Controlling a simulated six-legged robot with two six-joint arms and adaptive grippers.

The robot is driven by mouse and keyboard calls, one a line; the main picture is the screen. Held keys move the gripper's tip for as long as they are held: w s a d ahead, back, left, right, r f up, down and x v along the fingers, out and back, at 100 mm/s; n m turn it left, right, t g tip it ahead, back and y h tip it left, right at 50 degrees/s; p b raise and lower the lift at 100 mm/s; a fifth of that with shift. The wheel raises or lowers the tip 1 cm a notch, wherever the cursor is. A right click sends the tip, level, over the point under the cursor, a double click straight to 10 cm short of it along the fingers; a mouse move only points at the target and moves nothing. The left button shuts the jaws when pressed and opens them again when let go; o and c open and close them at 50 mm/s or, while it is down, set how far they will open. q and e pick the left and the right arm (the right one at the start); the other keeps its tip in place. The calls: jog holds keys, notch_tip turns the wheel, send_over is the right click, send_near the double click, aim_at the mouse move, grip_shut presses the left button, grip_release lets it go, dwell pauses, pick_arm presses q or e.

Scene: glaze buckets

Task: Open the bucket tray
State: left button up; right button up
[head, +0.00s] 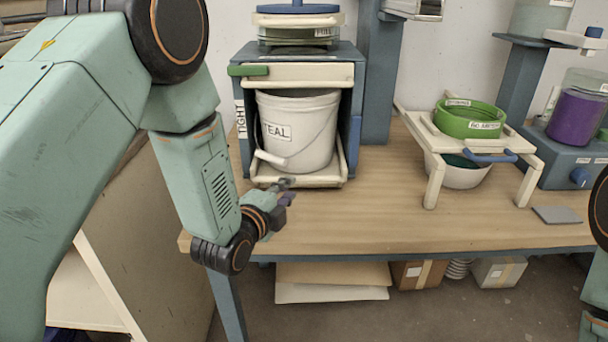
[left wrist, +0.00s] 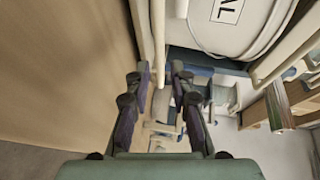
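The bucket tray (head: 325,181) is a cream frame low in the blue cabinet. My right gripper is out of view; only part of my right arm shows at the right edge.
A cream upper drawer with a green handle (head: 248,71) is above the bucket. A cream stand (head: 433,180) with a green sieve (head: 470,120) and a bowl is to the right. The wooden table (head: 365,225) is clear in front of the cabinet.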

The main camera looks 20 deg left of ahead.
aim_at(297, 180)
pick_arm(q)
jog(key=shift+w+a+f, duration=0.1)
jog(key=shift+w+f, duration=0.05)
jog(key=shift+w, duration=0.4)
jog(key=b+x, duration=0.1)
jog(key=x, duration=0.3)
jog(key=shift+w+f, duration=0.15)
jog(key=shift+w, duration=0.2)
jog(key=shift+w+b, duration=0.35)
jog(key=shift+w, duration=0.45)
jog(key=shift+d, duration=0.2)
grip_shut()
